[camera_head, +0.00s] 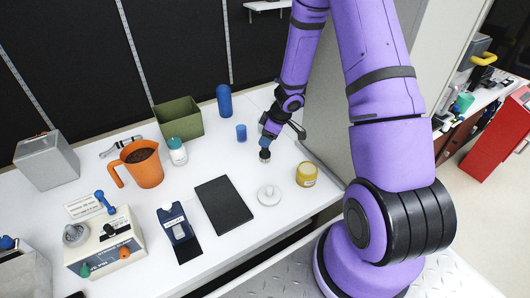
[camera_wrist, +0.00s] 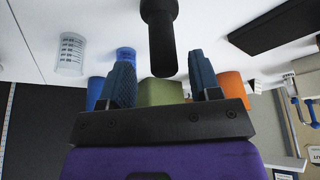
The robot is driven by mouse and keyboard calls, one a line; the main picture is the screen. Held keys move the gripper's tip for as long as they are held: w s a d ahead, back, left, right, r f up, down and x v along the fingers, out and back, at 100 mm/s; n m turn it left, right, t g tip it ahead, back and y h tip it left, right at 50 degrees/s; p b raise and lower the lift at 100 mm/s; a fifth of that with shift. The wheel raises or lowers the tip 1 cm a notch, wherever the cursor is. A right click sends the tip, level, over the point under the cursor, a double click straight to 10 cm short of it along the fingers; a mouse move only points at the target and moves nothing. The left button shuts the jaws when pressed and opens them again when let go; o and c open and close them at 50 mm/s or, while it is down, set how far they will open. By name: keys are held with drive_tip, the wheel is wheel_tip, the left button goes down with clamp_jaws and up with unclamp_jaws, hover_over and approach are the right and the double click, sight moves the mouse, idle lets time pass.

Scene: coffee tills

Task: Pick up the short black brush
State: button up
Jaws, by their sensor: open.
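The short black brush (camera_wrist: 160,42) stands upright on the white counter in the wrist view, which shows the scene upside down. Its handle end lies between the two blue fingers of my gripper (camera_wrist: 161,68), with a gap on each side. In the head view my gripper (camera_head: 267,138) points down over the counter, and the dark brush (camera_head: 265,155) shows just below it. My gripper is open and holds nothing. Part of the brush is hidden by the gripper in the head view.
A black mat (camera_head: 223,204), a white lidded disc (camera_head: 269,196) and a yellow jar (camera_head: 306,174) are nearby. A blue cup (camera_head: 241,132), green bin (camera_head: 180,118) and blue canister (camera_head: 224,100) stand behind. A clear measuring cup (camera_wrist: 70,54) shows in the wrist view.

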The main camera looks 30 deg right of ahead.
drive_tip(key=shift+a+f, duration=0.2)
drive_tip(key=shift+f, duration=0.3)
drive_tip(key=shift+a+f, duration=0.2)
drive_tip(key=shift+f, duration=0.25)
drive_tip(key=shift+x, duration=0.95)
drive_tip(key=shift+c, duration=0.2)
drive_tip(key=c, duration=1)
